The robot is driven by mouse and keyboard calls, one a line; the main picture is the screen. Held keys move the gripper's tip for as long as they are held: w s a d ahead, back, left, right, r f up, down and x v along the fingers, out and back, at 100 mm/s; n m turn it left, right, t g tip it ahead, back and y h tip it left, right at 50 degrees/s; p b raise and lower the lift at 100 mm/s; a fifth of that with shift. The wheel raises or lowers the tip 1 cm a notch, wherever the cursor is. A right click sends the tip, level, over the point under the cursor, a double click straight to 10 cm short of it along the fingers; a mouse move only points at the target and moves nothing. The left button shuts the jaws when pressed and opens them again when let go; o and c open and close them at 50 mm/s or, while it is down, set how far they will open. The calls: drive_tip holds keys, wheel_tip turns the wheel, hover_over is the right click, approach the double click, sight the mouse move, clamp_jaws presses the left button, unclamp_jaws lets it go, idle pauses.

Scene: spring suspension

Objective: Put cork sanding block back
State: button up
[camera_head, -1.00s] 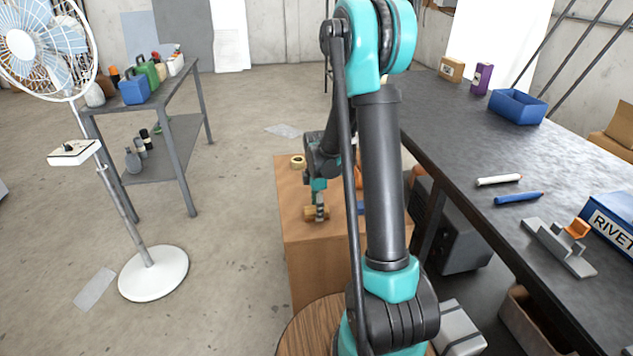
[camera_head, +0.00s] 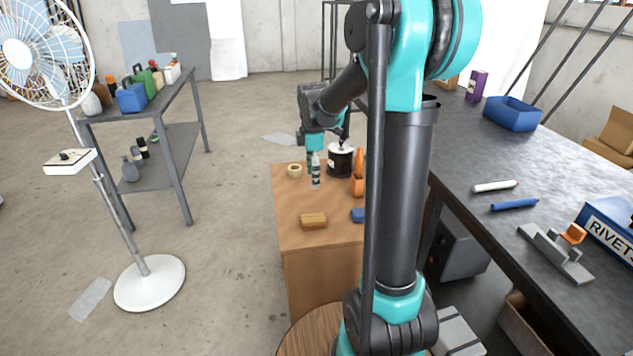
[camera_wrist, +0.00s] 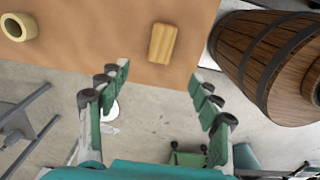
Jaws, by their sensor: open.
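The cork sanding block (camera_head: 313,221) is a small tan block with rounded edges. It lies flat on the top of the wooden cabinet (camera_head: 290,207), toward its near edge. In the wrist view the block (camera_wrist: 162,44) lies on the brown top, beyond and between my fingertips, with nothing touching it. My gripper (camera_head: 313,172) is raised above the cabinet's far part, apart from the block. In the wrist view my gripper (camera_wrist: 159,76) has its green fingers spread wide with nothing between them.
A tape roll (camera_head: 295,170), a black-and-white can (camera_head: 340,162), an orange tool (camera_head: 358,183) and a blue block (camera_head: 358,215) share the cabinet top. A wooden barrel (camera_wrist: 262,55) stands beside it. A dark workbench (camera_head: 470,160) is at right and a white fan (camera_head: 150,283) at left.

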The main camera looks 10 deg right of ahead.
drive_tip(key=s+d+f+m+t, duration=0.2)
drive_tip(key=s+f+m, duration=0.2)
drive_tip(key=s+m, duration=0.5)
drive_tip(key=s+d+f+m+t, duration=0.2)
drive_tip(key=s+f+m, duration=0.3)
drive_tip(key=s+m, duration=0.4)
drive_tip(key=s, duration=0.4)
drive_tip(key=shift+s+f, duration=0.3)
drive_tip(key=shift+a, duration=0.1)
drive_tip(key=shift+c, duration=0.6)
